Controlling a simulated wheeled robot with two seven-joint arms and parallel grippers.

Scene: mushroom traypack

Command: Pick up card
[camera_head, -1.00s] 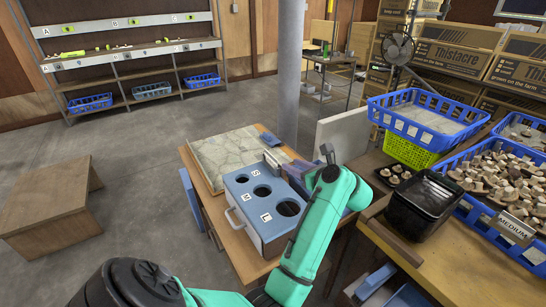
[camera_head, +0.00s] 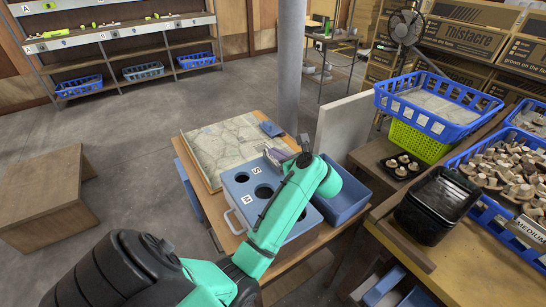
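A small card reading MEDIUM (camera_head: 527,230) stands at the front of the blue mushroom crate at the right edge. I cannot tell whether it is the task's card. My green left arm reaches from the bottom left over the blue sizing box. My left gripper (camera_head: 281,155) is at the box's far side, largely hidden by its own wrist, far from the MEDIUM card. A pale purplish thing shows beside its fingers; I cannot tell whether it is held. My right gripper is not in view.
The sizing box (camera_head: 232,195) with round holes sits on a wooden table beside a stone-patterned board (camera_head: 222,148) and a small dark blue item (camera_head: 271,129). A blue bin (camera_head: 345,205), black trays (camera_head: 437,205) and blue crates (camera_head: 467,172) stand to the right.

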